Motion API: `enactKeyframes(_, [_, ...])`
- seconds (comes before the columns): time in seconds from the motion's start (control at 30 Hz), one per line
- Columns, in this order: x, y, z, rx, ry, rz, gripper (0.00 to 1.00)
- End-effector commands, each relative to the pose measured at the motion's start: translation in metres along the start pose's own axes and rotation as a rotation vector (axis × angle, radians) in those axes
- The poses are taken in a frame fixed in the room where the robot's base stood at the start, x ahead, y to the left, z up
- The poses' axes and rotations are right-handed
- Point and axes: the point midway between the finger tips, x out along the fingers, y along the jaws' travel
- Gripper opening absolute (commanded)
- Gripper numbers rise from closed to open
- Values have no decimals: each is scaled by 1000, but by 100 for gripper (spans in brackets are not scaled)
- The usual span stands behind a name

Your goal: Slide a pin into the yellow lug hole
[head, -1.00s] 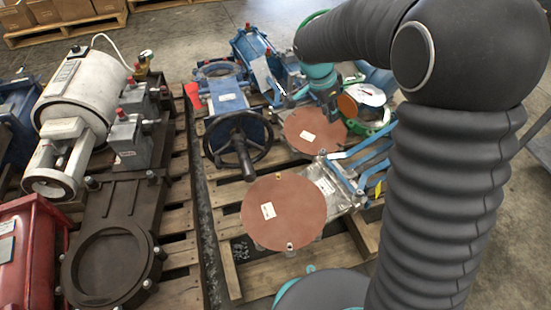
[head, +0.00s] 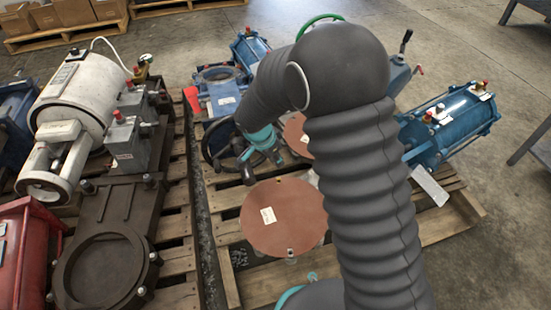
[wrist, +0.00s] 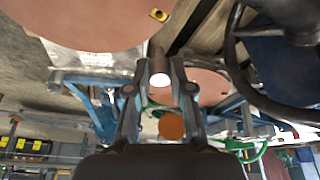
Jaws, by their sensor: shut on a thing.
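My gripper (head: 263,170) is over the far edge of the near copper-brown disc (head: 284,217) in the head view. In the wrist view my gripper (wrist: 158,70) is shut on a pin (wrist: 158,62), a dark grey cylinder with a bright white end. The yellow lug (wrist: 158,15) with a dark hole sits at the rim of the same disc (wrist: 85,18). The pin is apart from the lug in the wrist picture; the height between them cannot be told. The pin and the yellow lug are not clear in the head view.
A black handwheel (wrist: 240,60) is close on the right in the wrist view. A second brown disc (head: 296,135) is partly behind my arm. A blue cylinder unit (head: 450,125) stands at the right of the pallet.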

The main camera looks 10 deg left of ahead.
Motion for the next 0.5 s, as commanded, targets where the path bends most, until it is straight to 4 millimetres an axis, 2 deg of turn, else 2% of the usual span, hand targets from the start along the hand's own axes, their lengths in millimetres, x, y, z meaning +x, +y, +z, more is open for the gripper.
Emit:
enactKeyframes(0.4, [2, 0, 2, 1, 0, -3, 0])
enactKeyframes(0.5, [10, 0, 4, 1, -1, -1, 0])
